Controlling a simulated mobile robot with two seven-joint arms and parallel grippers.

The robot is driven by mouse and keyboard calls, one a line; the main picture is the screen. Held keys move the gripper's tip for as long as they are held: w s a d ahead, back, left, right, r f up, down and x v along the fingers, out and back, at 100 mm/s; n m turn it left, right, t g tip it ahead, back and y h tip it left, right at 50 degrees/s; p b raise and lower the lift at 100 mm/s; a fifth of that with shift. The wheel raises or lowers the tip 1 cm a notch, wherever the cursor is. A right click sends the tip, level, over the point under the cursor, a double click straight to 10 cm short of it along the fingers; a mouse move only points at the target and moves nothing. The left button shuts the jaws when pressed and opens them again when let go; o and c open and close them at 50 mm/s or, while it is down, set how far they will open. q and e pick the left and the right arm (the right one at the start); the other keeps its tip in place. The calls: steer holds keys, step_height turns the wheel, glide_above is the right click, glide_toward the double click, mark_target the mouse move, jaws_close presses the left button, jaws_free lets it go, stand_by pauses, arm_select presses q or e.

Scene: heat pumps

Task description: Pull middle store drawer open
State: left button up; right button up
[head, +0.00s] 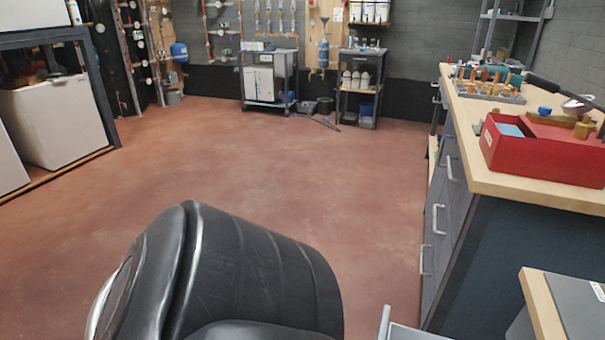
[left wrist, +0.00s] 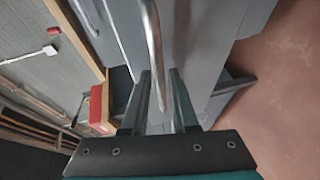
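In the left wrist view my left gripper (left wrist: 161,75) is at a metal bar handle (left wrist: 152,30) on a grey drawer front (left wrist: 190,35). The handle lies between the two fingers, with narrow gaps showing beside it, so the fingers look open around it. In the head view a light grey drawer edge (head: 386,322) shows at the bottom, beside a near cabinet with a wooden top (head: 541,305). It seems to stick out from that cabinet, but most of it is cut off. My left gripper is hidden in the head view. My right gripper is not in view.
A dark workbench (head: 490,265) with bar handles stands at the right, with a red box (head: 545,155) on its top. The red floor (head: 240,160) is free in the middle. White units (head: 55,120) stand at the left, and carts (head: 268,80) stand at the back.

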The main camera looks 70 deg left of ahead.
arm_select(q)
steer(key=v, duration=1.5)
